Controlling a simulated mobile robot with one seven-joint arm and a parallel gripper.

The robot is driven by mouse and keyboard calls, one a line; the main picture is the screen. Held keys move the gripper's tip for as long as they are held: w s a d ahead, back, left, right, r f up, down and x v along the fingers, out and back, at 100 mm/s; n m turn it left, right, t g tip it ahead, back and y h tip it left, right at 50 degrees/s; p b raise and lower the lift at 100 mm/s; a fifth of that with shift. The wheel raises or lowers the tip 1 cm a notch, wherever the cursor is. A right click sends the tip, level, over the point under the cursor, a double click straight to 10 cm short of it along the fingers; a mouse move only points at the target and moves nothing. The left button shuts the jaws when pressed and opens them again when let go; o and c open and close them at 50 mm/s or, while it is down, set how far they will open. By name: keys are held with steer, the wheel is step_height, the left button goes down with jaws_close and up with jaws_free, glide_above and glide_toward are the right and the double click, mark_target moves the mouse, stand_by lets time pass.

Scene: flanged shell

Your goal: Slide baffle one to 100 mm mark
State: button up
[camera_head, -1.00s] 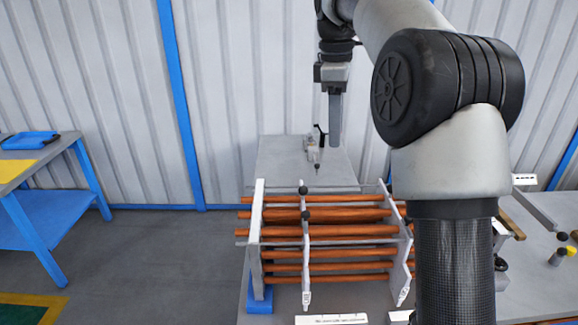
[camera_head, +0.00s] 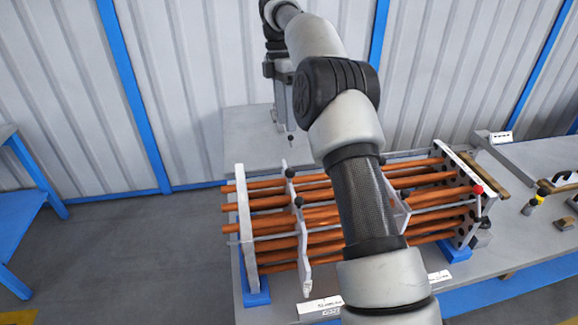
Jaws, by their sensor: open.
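A bundle of copper-coloured tubes (camera_head: 272,203) runs left to right through upright plates on the bench. A thin pale baffle (camera_head: 302,245) stands upright across the tubes near the left end, with black knobs at its edge. A second baffle (camera_head: 399,212) farther right is partly hidden by my arm. I cannot read which is baffle one. My gripper (camera_head: 283,118) hangs above the back bench, behind and above the left baffle, apart from it. It is open and appears empty; its fingers overlap in this view. No 100 mm mark is readable.
Blue supports (camera_head: 256,298) sit beneath. Small white cards (camera_head: 320,307) lie at the front. My arm hides the middle tubes.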

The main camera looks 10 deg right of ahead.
steer(key=s+f, duration=0.1)
steer(key=f, duration=0.4)
steer(key=s+f+b, duration=0.1)
steer(key=f, duration=0.3)
steer(key=f+b, duration=0.1)
steer(key=f, duration=0.4)
steer(key=shift+s+d+f, duration=0.25)
steer(key=shift+s+f, duration=0.05)
steer(key=shift+s, duration=0.1)
steer(key=shift+c, duration=0.3)
jaws_close()
